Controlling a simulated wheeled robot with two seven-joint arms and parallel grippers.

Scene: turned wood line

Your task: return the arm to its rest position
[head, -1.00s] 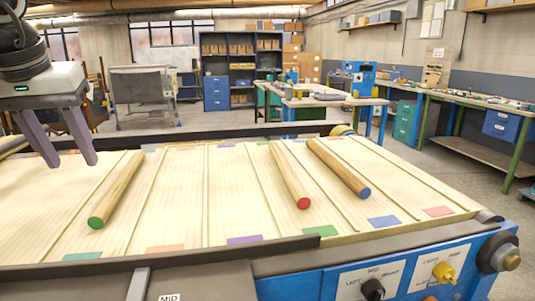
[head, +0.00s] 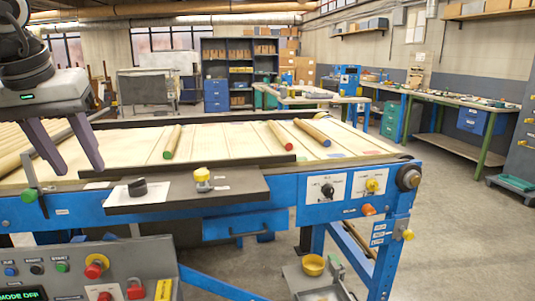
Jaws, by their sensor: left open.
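My left gripper (head: 77,168) hangs at the left of the head view with its two dark fingers pointing down. The fingers are apart with nothing between them. It shows in front of the left part of the slatted wooden bed (head: 225,140); I cannot tell its exact height above it. Three turned rods lie on the bed to its right: one green-ended (head: 172,142), one red-ended (head: 280,136) and one blue-ended (head: 311,132). All are apart from the gripper. My right gripper is not in view.
A dark shelf (head: 185,188) with a yellow-topped knob juts from the blue frame (head: 285,205). A control panel (head: 95,270) stands at the lower left. Open floor (head: 460,240) lies to the right.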

